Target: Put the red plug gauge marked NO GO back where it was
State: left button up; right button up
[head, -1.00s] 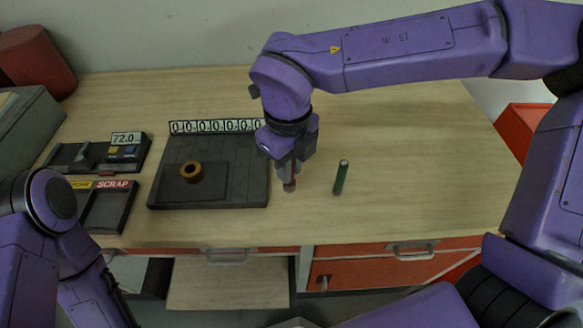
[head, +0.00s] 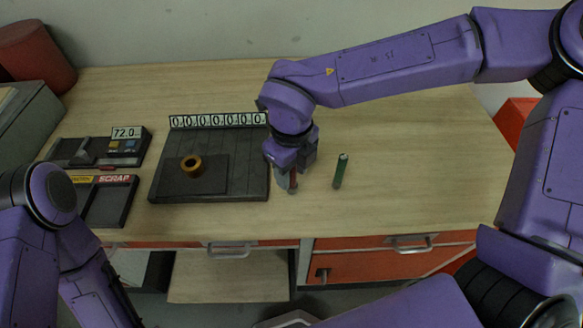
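The red plug gauge (head: 293,182) stands about upright on the bench just right of the dark slab, its lower end at or very near the wood. My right gripper (head: 292,175) is above and around it, pointing down. A grey finger shows left of the gauge with more of the red side bare, so the gripper looks open. The gauge's top is hidden by the gripper, and its marking is not readable. A green plug gauge (head: 340,171) stands upright to the right, apart from the gripper. My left gripper is out of view.
A dark slab (head: 250,184) with a row of number tiles (head: 217,120) carries a brass ring (head: 192,166). To its left are a 72.0 display unit (head: 127,142) and a SCRAP tray (head: 112,205). The bench (head: 420,170) is clear on the right.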

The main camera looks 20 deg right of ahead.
jog(key=shift+r, duration=0.1)
notch_tip(320, 180, up, 12)
jog(key=shift+r+b, duration=0.15)
jog(key=shift+b, duration=0.15)
dwell(1.3)
